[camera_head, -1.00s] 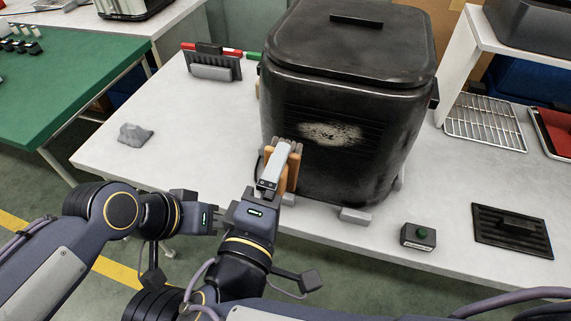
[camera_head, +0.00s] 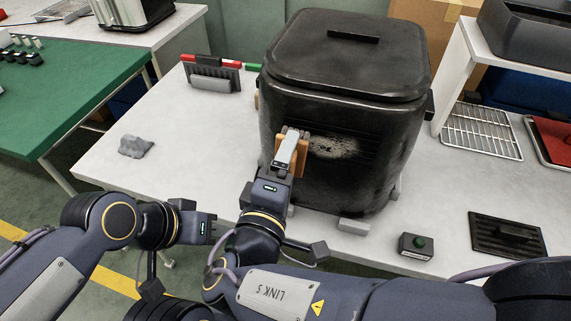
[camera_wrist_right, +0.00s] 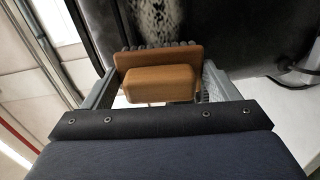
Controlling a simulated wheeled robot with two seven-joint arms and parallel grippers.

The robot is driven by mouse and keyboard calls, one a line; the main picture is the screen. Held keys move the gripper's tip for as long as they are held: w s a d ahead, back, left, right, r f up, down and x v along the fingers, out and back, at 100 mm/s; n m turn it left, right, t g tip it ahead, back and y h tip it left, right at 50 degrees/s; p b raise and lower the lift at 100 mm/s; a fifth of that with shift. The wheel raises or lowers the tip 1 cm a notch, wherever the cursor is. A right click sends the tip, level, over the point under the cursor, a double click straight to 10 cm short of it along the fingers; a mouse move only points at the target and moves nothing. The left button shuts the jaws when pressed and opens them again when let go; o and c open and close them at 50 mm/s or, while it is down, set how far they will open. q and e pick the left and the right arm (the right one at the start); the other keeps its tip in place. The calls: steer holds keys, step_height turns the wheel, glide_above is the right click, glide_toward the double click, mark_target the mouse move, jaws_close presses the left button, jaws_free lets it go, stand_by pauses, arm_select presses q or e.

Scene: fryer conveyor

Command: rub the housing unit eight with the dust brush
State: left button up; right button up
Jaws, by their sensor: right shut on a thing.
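The housing unit (camera_head: 385,160) is a large black box with a lid, standing on the white table. A pale dusty patch (camera_head: 338,147) marks its front. My right gripper (camera_head: 288,155) is shut on the dust brush (camera_head: 303,150), an orange-brown block, at the left part of the front beside the patch. In the right wrist view the brush (camera_wrist_right: 160,84) sits between the fingers. Its dark bristles face the black front below the speckled patch (camera_wrist_right: 155,22) and appear to touch it. My left gripper (camera_head: 212,229) is empty in front of the table; its finger gap is unclear.
On the white table (camera_head: 180,170) are a grey cloth-like lump (camera_head: 136,146), a dark holder (camera_head: 212,76) at the back left, a box with a green button (camera_head: 416,246) and a black grille plate (camera_head: 507,235). A wire rack (camera_head: 480,132) lies at right.

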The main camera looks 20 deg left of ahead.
steer(key=shift+w+b, duration=0.5)
steer(key=shift+w, duration=0.6)
stand_by(0.4)
